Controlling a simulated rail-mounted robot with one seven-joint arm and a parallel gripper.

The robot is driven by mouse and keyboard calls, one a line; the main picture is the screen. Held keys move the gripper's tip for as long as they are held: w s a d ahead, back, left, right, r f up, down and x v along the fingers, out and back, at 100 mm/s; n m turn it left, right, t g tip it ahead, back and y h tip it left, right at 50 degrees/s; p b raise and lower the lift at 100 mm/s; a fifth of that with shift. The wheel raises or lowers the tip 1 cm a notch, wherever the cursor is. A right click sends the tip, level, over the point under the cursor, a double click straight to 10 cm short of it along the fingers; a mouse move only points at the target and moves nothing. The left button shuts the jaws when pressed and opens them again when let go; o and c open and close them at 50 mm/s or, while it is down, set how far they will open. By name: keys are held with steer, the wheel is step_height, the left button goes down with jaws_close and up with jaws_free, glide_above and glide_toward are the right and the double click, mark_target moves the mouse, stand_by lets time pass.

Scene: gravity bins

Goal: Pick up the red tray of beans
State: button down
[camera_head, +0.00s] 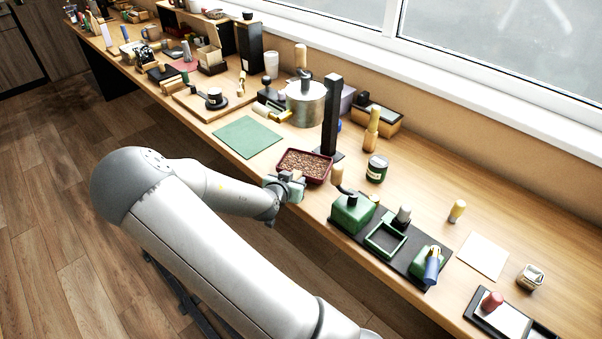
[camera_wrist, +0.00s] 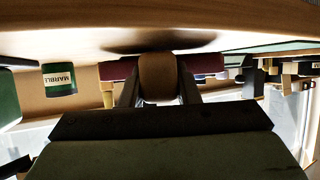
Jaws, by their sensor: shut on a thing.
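The red tray (camera_head: 325,179) is a shallow dark red dish full of brown beans (camera_head: 304,164). It is at the front edge of the bench, in the middle of the head view. My gripper (camera_head: 292,178) is at its near side, shut on it. In the wrist view, which looks upside down, the tray (camera_wrist: 207,63) shows as a dark red band beyond my gripper (camera_wrist: 158,88). A rounded brown piece (camera_wrist: 157,76) shows between the fingers. I cannot tell whether the tray is clear of the bench.
A black post (camera_head: 331,115) stands right behind the tray. A green mat (camera_head: 248,137) lies to the left. A green can (camera_head: 377,169) and a black board with green tools (camera_head: 352,213) are to the right. A metal pot (camera_head: 306,103) stands behind.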

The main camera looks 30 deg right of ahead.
steer(key=shift+r+p, duration=1.25)
steer(key=shift+r, duration=0.65)
